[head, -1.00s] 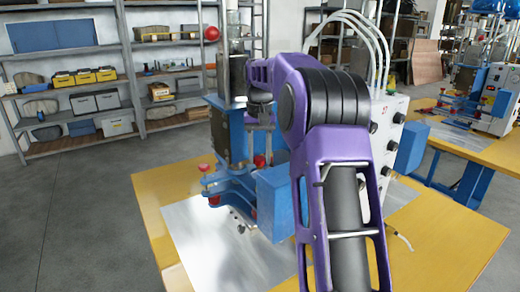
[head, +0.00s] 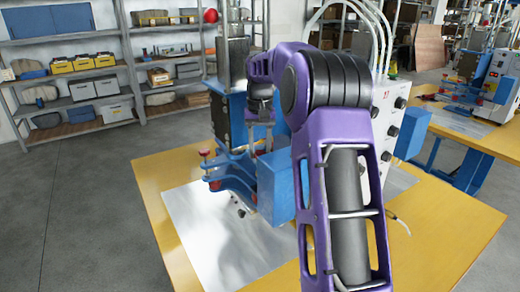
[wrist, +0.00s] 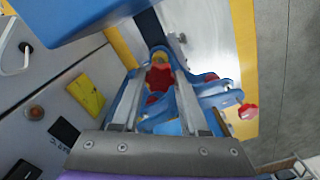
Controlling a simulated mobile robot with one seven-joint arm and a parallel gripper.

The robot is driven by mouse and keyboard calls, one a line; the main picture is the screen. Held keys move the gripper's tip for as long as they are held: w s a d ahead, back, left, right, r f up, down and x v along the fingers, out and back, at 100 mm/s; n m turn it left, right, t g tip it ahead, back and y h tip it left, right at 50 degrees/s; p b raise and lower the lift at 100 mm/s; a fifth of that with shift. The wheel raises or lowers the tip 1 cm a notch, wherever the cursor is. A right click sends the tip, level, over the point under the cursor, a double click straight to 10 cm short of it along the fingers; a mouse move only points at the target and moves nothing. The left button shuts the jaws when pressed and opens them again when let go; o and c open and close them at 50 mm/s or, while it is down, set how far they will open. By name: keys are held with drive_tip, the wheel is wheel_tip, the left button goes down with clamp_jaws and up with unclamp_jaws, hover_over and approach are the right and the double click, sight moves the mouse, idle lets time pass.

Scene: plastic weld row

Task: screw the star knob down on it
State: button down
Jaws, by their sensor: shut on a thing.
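A red star knob (wrist: 158,77) sits between the fingertips of my gripper (wrist: 159,84) in the wrist view. The gripper is shut on it, with a finger on either side. The knob is over the blue clamp fixture (wrist: 205,88), which also shows in the head view (head: 232,176). A second red knob (wrist: 248,111) stands free at the end of a blue arm of the fixture, apart from the gripper. In the head view my arm and the machine mostly hide the gripper and held knob. I cannot see the thread under the knob.
The white control box (head: 388,120) of the welder stands close to my arm. A blue block (wrist: 85,15) overhangs the wrist view's upper left. A metal plate (head: 205,235) lies on the yellow table (head: 150,190); its front left is clear. Shelves (head: 100,40) stand behind.

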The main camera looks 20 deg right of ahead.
idle(0.8)
drive_tip(key=shift+f, duration=0.65)
drive_tip(key=shift+f, duration=0.85)
idle(1.5)
drive_tip(key=m, duration=0.4)
drive_tip(key=shift+m, duration=0.4)
drive_tip(key=m, duration=0.9)
drive_tip(key=shift+m, duration=0.4)
drive_tip(key=m, duration=0.5)
